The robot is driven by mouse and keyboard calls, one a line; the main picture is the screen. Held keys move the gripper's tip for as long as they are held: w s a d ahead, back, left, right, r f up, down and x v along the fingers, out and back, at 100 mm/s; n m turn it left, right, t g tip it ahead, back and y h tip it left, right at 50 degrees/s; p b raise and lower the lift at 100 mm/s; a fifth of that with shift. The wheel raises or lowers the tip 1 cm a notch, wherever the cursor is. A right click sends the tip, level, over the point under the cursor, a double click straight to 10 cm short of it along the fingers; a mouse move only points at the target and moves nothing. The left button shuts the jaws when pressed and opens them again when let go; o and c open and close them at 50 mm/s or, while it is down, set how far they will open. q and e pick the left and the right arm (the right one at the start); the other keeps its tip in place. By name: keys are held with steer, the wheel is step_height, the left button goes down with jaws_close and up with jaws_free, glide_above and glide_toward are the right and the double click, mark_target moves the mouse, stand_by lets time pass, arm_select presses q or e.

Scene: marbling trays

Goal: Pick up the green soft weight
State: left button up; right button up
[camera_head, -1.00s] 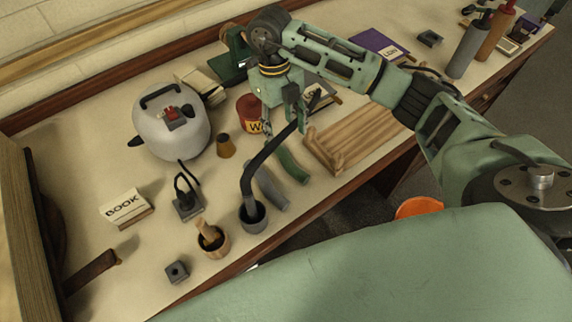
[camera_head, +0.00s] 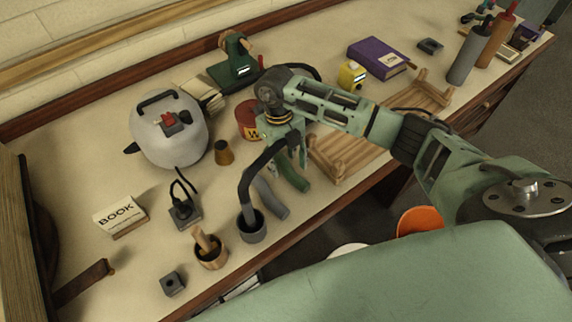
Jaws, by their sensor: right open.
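The green soft weight (camera_head: 292,178) is a short dark green bag-like roll lying on the bench near its front edge. My right gripper (camera_head: 292,156) points down over its far end, with the fingers apart. The fingers hide part of the weight's far end, and I cannot tell whether they touch it. My left gripper is not in view.
A grey soft weight (camera_head: 271,199) lies close to the left of the green one. A dark cup (camera_head: 251,232) with a curved black tool stands further left. A slatted wooden rack (camera_head: 345,155) is close on the right. A red tin (camera_head: 247,121) is behind.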

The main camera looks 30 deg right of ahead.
steer(key=shift+f, duration=0.1)
jaws_close()
stand_by(0.5)
